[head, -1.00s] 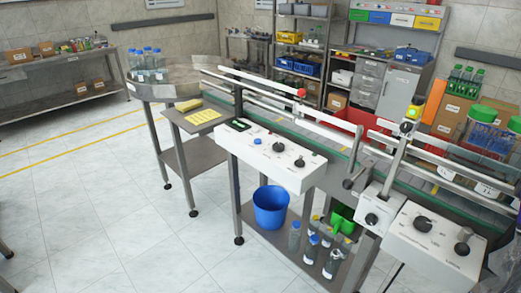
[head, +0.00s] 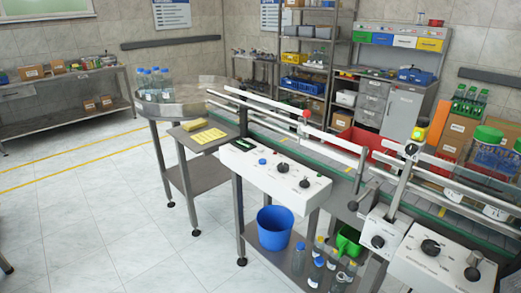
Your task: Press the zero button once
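A white control box (head: 275,183) is fixed to the front of the conveyor. On its top are a small dark display (head: 241,145), a blue button (head: 262,162) and two dark knobs (head: 281,168). The lettering is too small to read, so I cannot tell which control is the zero button. Neither of my grippers is in view.
The conveyor (head: 330,155) with white rails runs from a round table (head: 205,97) holding bottles. A side stand (head: 199,160) carries a yellow pad (head: 203,136). A blue bucket (head: 274,228) and several bottles stand on the shelf below. The floor (head: 110,215) at left is clear.

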